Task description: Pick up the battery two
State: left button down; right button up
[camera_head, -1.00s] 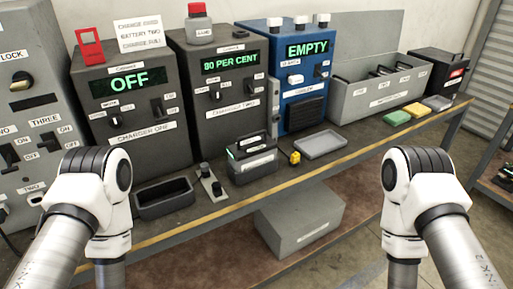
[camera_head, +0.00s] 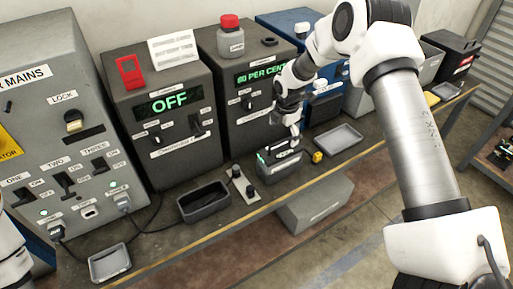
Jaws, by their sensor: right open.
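A dark battery (camera_head: 278,165) with a handle on top and a small green light stands on the bench in front of the charger reading "80 PER CENT". Its label is too small to read, so I cannot tell if it is battery two. My right gripper (camera_head: 294,140) points down just above the battery's handle. It is open, and I cannot tell whether it touches the handle. My right arm covers much of the blue machine and the bins behind. Of my left arm only a white piece shows at the left edge; its gripper is out of view.
A charger reading "OFF" (camera_head: 168,104) stands at the back. On the bench are an empty black tray (camera_head: 204,204), a small switch plate (camera_head: 243,186), a yellow item (camera_head: 317,157) and a grey tray (camera_head: 338,138). A mains cabinet (camera_head: 60,125) with cables stands left.

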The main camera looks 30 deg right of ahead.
aim_at(282, 149)
jog(key=f, duration=0.1)
jog(key=w+f+p, duration=0.1)
jog(key=f, duration=0.1)
jog(key=shift+d+f, duration=0.15)
jog(key=shift+s+f+p, duration=0.6)
jog(key=shift+f+p, duration=0.3)
jog(key=shift+p, duration=0.25)
notch_tip(282, 149, down, 2)
jog(key=shift+w+f, duration=0.45)
jog(key=c, duration=0.5)
jog(key=shift+s+r, duration=0.2)
jog(key=c, duration=1.1)
pick_arm(q)
notch_tip(282, 149, up, 3)
jog(key=shift+w+d+r, duration=0.1)
jog(key=shift+r, duration=0.1)
pick_arm(e)
jog(key=shift+w+r, duration=0.1)
jog(key=shift+w, duration=0.1)
jog(key=shift+c, duration=1.1)
